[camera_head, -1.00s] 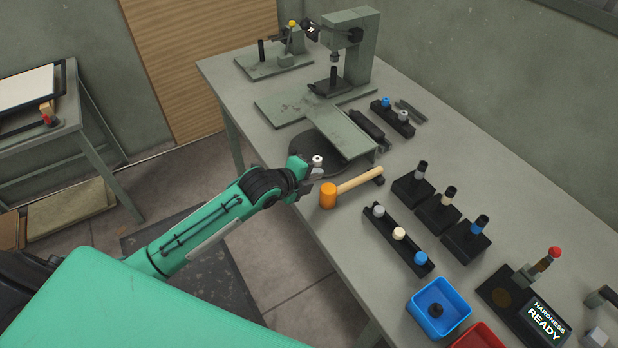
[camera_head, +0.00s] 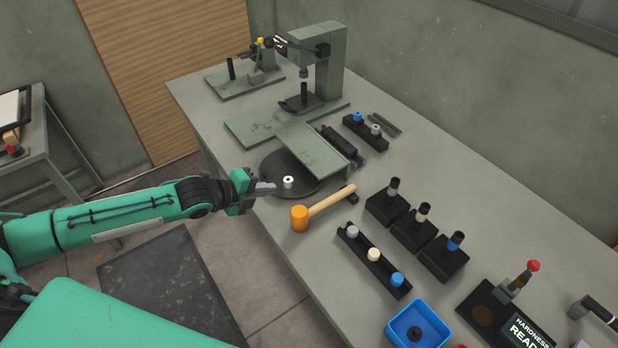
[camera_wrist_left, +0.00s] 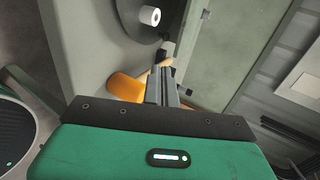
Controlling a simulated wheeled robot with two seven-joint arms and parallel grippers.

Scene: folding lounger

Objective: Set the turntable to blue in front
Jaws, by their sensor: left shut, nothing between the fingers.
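The turntable is a dark round disc (camera_head: 268,170) near the bench's front edge, partly covered by a grey-green plate (camera_head: 312,150). A white knob-like cylinder with a dark centre (camera_head: 288,182) stands on its front part. The disc (camera_wrist_left: 128,12) and the cylinder (camera_wrist_left: 150,16) also show at the top of the left wrist view. No blue mark shows on the visible disc. My left gripper (camera_head: 272,187) is shut and empty, just left of the cylinder, its tips pointing at it; I cannot tell if they touch the disc. My right gripper is not in view.
An orange mallet (camera_head: 299,218) lies right of the gripper. A rack with grey, cream and blue caps (camera_head: 375,262), several black blocks with handles (camera_head: 410,230) and a blue bin (camera_head: 417,325) fill the right. The press (camera_head: 325,65) stands behind.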

